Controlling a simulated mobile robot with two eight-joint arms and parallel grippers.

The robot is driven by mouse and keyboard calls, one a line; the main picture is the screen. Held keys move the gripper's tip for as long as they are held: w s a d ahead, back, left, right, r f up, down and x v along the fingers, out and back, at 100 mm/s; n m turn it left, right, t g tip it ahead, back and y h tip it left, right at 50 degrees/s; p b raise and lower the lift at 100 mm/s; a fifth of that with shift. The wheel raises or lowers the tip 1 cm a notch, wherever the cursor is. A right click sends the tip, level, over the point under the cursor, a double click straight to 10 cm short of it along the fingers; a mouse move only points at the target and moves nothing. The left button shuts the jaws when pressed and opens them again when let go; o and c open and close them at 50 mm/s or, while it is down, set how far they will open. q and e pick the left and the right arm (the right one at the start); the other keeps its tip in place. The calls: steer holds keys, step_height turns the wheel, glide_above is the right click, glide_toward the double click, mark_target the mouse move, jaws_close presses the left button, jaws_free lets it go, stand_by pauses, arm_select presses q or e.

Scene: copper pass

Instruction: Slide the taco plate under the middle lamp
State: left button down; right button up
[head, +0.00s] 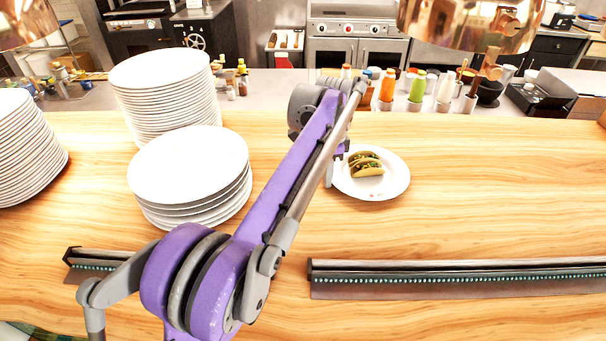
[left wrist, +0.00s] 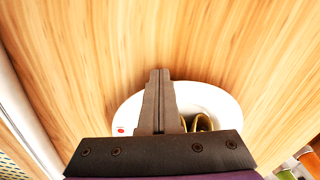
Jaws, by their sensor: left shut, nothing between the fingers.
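The white taco plate (head: 398,178), with tacos (head: 366,165) on it, rests on the wooden counter right of my left arm. My left gripper (head: 329,180) is shut and empty at the plate's left edge, partly hidden by my arm. In the left wrist view its closed fingers (left wrist: 159,76) cover part of the plate (left wrist: 220,98), beside the tacos (left wrist: 203,122); I cannot tell whether they touch it. Copper lamps hang at top right (head: 465,22) and top left (head: 25,22); which is the middle one is unclear. My right gripper is not in view.
Plate stacks (head: 190,172) stand left of my arm. A dark rail (head: 460,278) lies along the near counter, with another piece at left (head: 92,262). Sauce bottles (head: 417,88) and small pots stand behind the counter. The counter right of the taco plate is clear.

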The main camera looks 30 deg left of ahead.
mark_target(384, 172)
arm_select(q)
steer(key=w+d+p, duration=0.2)
steer(key=w+d, duration=0.3)
steer(key=w+d+p, duration=0.3)
steer(key=w+d, duration=0.2)
steer(key=w, duration=0.1)
steer(key=shift+d+r, duration=0.1)
steer(key=shift+d, duration=0.1)
steer(key=shift+w+d, duration=0.1)
steer(key=shift+w, duration=0.05)
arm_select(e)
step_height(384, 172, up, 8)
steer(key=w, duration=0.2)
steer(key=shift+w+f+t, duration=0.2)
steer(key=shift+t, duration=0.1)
arm_select(q)
steer(key=shift+s, duration=0.2)
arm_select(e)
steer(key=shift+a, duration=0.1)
arm_select(q)
steer(key=shift+f, duration=0.2)
